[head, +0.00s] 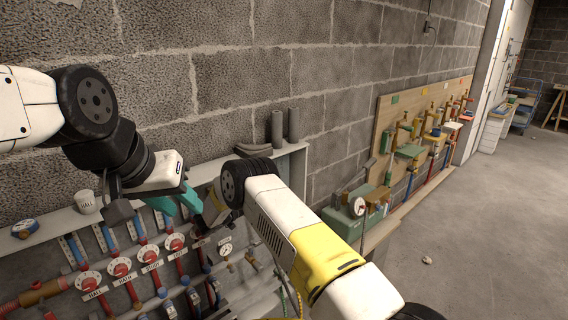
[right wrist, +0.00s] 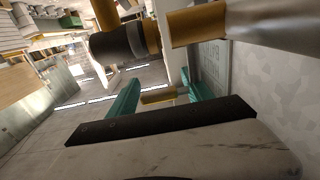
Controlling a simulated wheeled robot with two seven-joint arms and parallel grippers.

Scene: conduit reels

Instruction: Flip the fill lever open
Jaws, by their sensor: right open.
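My left gripper (head: 178,205) shows over the manifold board in the head view, with its two teal fingers apart and nothing seen between them. My right gripper (right wrist: 162,98) is open in the right wrist view, one teal finger on each side. A small brass-coloured bar (right wrist: 158,97) shows between these fingers with gaps at the sides; I cannot tell whether it is the fill lever. In the head view my right arm covers part of the board, and the right fingers cannot be made out there. No lever can be clearly identified as the fill lever.
The manifold board (head: 215,265) carries several red dials, pipes and a gauge (head: 226,250). A labelled cup (head: 86,201) stands on its ledge. A black cylinder (right wrist: 118,45) and a brass pipe (right wrist: 197,24) are close to my right gripper.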

